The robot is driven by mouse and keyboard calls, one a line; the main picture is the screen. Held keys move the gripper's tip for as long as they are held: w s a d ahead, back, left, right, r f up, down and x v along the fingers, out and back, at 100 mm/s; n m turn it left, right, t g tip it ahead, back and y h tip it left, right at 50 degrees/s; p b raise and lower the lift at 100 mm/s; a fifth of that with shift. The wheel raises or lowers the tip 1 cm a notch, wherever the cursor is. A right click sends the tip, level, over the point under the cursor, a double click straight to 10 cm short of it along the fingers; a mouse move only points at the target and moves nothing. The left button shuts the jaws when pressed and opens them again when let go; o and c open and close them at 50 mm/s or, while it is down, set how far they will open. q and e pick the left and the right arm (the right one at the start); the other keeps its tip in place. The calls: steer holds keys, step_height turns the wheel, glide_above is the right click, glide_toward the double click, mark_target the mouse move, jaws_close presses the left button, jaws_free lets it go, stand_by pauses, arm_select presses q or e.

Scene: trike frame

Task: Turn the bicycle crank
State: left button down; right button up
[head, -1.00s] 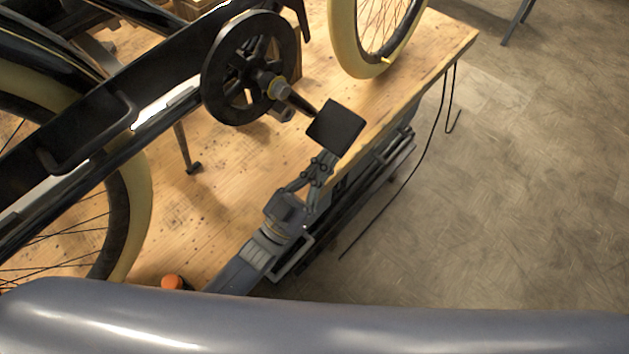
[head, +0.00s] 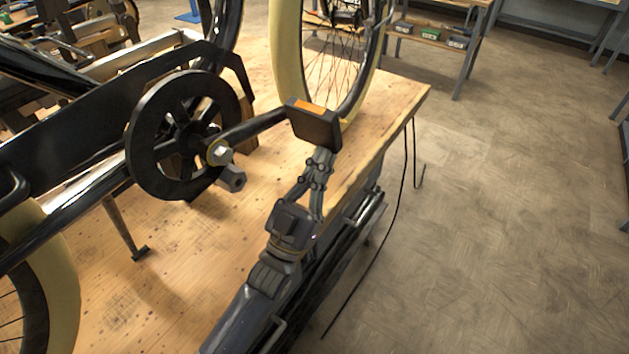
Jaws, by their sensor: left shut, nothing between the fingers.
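The crank is a black arm (head: 257,127) running from the hub of the black chainring (head: 150,130) to the right and slightly up. At its end is the black pedal (head: 315,128) with an orange reflector on top. My left gripper (head: 321,156) is right below the pedal, its shut fingertips at the pedal's underside, with nothing between them. They look to be touching it, though a small gap cannot be ruled out. My right gripper is not in view.
The trike frame stands on a wooden workbench (head: 185,270). A cream-tyred wheel (head: 289,65) stands close behind the pedal, another (head: 52,275) at lower left. A kickstand-like leg (head: 125,230) reaches the bench. Open floor (head: 510,220) lies right of the bench; black cables hang at its edge.

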mark_target(326, 146)
arm_select(q)
steer(key=shift+w+d+r+p, duration=0.1)
steer(key=shift+w+d+r, duration=0.05)
steer(key=shift+r, duration=0.35)
steer(key=shift+w+d+r+p, duration=0.1)
steer(key=shift+w+r, duration=0.05)
steer(key=shift+r, duration=0.35)
steer(key=shift+w+d+r+p, duration=0.1)
steer(key=shift+w+d+r, duration=0.05)
steer(key=shift+r, duration=0.35)
steer(key=v, duration=0.7)
steer(key=shift+f, duration=0.4)
